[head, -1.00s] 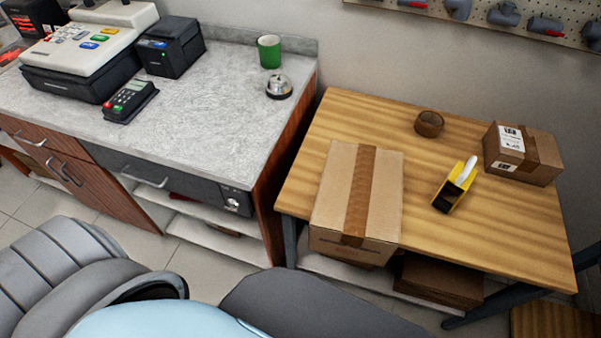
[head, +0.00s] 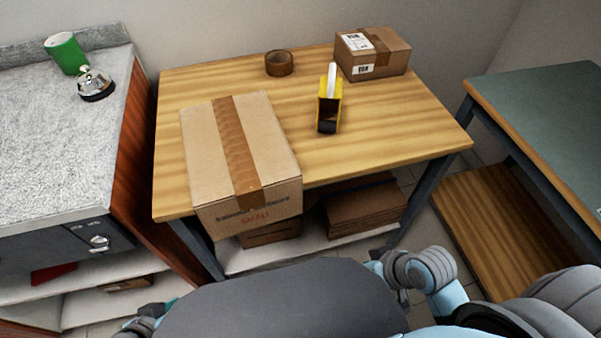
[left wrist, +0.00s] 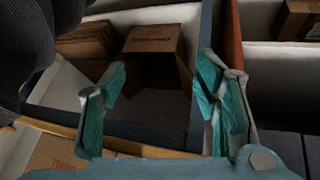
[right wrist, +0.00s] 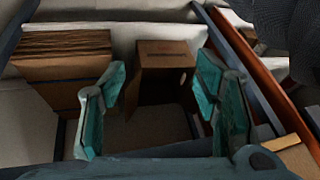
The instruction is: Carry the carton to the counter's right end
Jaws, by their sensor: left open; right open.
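The large taped carton (head: 268,135), with dark and red print on its front, lies on the wooden packing table (head: 400,135) at its left front. The counter (head: 50,150) has a grey speckled top; its right end is left of the table, with a bell and a cup on it. My left gripper (left wrist: 160,75) is open and empty; in the head view only a bit of it shows at the bottom left. My right gripper (right wrist: 160,80) is open and empty; in the head view it is low, in front of the table. Both are apart from the carton.
A green cup (head: 67,54) and a bell (head: 95,84) stand on the counter end. A tape dispenser (head: 329,110), tape roll (head: 279,63) and small labelled box (head: 372,55) are on the table. Boxes sit on the shelf below. A green-topped bench (head: 550,120) is at right.

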